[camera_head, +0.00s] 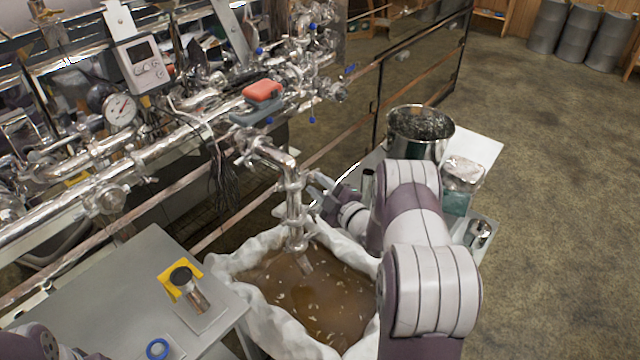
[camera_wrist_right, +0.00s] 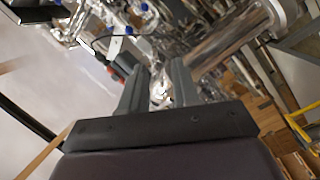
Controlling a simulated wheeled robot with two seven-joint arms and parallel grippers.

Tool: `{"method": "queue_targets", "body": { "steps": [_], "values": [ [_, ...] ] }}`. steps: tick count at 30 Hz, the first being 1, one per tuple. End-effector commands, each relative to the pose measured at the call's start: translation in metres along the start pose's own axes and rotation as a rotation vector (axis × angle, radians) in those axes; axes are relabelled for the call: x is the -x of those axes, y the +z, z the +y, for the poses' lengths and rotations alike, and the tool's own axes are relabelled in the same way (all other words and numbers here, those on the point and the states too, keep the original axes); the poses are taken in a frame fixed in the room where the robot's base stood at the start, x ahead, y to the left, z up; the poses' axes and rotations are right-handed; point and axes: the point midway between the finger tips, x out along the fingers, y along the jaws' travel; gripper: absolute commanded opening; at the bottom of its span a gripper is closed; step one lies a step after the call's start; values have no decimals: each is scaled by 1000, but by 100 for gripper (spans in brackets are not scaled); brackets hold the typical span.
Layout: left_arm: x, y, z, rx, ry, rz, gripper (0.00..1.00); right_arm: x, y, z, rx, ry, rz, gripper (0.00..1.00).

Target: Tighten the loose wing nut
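The polished steel pipework (camera_head: 292,205) drops from the evaporator in a vertical outlet pipe with clamp joints. My right gripper (camera_head: 318,188) is at this pipe's right side, partly covered by my right arm. In the right wrist view, its two grey fingers (camera_wrist_right: 158,80) stand apart, with a small shiny metal piece (camera_wrist_right: 161,95) showing between them. This may be the wing nut, but I cannot tell for sure, nor whether the fingers touch it. In the head view the wing nut is too small to make out. Part of my left arm shows at the lower left; its gripper is out of frame.
A white-lined bin (camera_head: 255,312) of brown liquid stands below the pipe. A steel pot (camera_head: 420,133) stands behind my right arm. The floor at right is clear.

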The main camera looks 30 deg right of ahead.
Motion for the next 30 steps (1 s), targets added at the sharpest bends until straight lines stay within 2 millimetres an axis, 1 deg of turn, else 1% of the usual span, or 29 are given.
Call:
{"method": "queue_targets", "body": {
  "steps": [7, 8, 9, 10, 22, 26, 30],
  "values": [
    [0, 0, 0, 0, 0, 0, 43, -1, 0, 0, 0, 0, 0, 31],
    [0, 0, 0, 0, 0, 0, 43, -1, 0, 0, 0, 0, 0, 21],
    [0, 0, 0, 0, 0, 0, 43, -1, 0, 0, 0, 0, 0, 8],
    [0, 0, 0, 0, 0, 0, 43, -1, 0, 0, 0, 0, 0, 0],
    [-3, 0, 0, 0, 0, 0, 43, 0, 1, -1, -33, 0, 0, 0],
    [-7, 1, 0, 0, 0, 0, 43, 0, 1, -1, -94, 0, 0, 0],
    [-12, 2, 0, 0, 0, 0, 43, 0, 2, -2, -194, 0, 0, 0]
  ]
}}
